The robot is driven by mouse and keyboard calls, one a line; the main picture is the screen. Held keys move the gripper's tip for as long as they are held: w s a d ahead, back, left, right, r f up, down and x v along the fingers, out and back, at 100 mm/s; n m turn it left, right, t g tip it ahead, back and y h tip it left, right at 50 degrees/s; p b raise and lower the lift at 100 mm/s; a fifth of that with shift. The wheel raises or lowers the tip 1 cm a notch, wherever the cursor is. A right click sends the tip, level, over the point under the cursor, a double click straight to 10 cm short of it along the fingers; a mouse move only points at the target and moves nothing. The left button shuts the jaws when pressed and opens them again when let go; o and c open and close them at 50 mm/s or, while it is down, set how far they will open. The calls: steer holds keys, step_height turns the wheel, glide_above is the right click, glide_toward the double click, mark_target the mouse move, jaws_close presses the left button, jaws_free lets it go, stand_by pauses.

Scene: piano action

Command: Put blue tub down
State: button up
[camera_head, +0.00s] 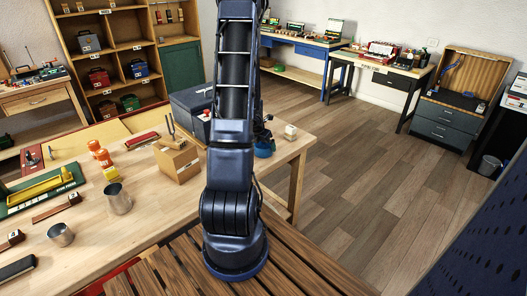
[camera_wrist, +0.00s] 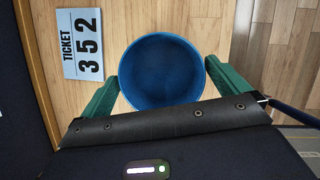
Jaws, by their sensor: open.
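The blue tub (camera_wrist: 163,72) is round and seen from above in the wrist view, with its mouth facing the camera and an empty-looking inside. My gripper (camera_wrist: 165,78) has its green fingers apart, one on each side of the tub, close to its wall. I cannot tell whether they touch it. In the head view the tub (camera_head: 264,149) shows beside my arm, near the table's right end. My arm hides part of it, and its base is hidden, so its contact with the wooden table (camera_head: 90,240) is not clear.
A white "TICKET 352" card (camera_wrist: 80,43) lies left of the tub in the wrist view. A small pale block (camera_head: 290,131), a cardboard box (camera_head: 178,161) and a dark blue-grey case (camera_head: 190,105) are nearby. Metal cups (camera_head: 117,198) stand at left. Floor lies beyond the table's right edge.

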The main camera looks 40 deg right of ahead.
steer(key=shift+x, duration=1.3)
steer(key=shift+d, duration=0.1)
steer(key=c, duration=0.9)
steer(key=shift+r, duration=0.1)
